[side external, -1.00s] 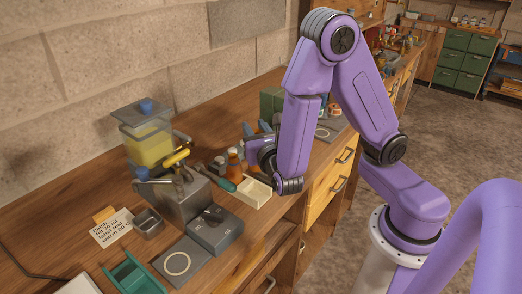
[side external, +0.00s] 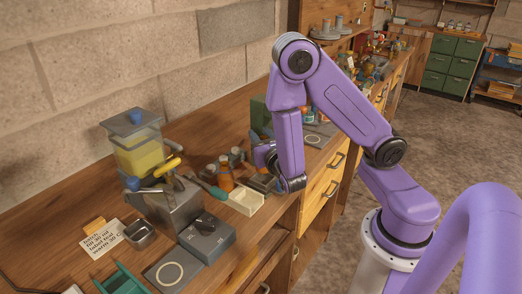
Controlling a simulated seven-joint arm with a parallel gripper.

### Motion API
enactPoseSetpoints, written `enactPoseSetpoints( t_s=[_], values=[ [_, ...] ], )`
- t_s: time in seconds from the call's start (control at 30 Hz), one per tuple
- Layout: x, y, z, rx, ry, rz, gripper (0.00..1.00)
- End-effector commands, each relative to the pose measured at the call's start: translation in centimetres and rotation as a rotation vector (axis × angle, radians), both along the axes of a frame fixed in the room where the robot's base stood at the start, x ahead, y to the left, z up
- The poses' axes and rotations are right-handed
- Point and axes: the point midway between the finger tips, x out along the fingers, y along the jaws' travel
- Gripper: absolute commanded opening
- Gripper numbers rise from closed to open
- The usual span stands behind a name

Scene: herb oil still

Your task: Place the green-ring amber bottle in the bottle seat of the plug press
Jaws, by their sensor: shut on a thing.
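My gripper (side external: 264,158) is low over the bench behind my purple forearm. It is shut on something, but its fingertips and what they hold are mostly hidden. An amber bottle (side external: 226,180) shows just left of my gripper, beside a cream tray. I cannot make out a green ring on it, or whether my gripper touches it. A grey press-like device (side external: 176,208) with levers stands at the left, well apart from my gripper. A dark grey block (side external: 207,238) adjoins it at the front. I cannot tell which part is the bottle seat.
The cream tray (side external: 245,203) lies in front of the bottle, with a green-handled tool (side external: 213,190) to its left. A yellow-filled container (side external: 138,150) stands behind the press. A ringed plate (side external: 172,275), green holder (side external: 122,280), metal cup (side external: 139,232) and note (side external: 102,238) lie around it.

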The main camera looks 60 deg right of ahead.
Motion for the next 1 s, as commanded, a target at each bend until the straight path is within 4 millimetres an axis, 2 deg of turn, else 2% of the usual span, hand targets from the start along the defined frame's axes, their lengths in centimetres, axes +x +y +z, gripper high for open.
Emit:
enactPoseSetpoints(
  t_s=[0.5,0.97,1.0],
  values=[
    [0.0,0.0,-3.9,-0.001,0.000,-0.001,0.00],
    [0.0,0.0,-4.3,-0.001,0.000,-0.001,0.00],
    [0.0,0.0,-4.4,-0.001,0.001,-0.001,0.35]
  ],
)
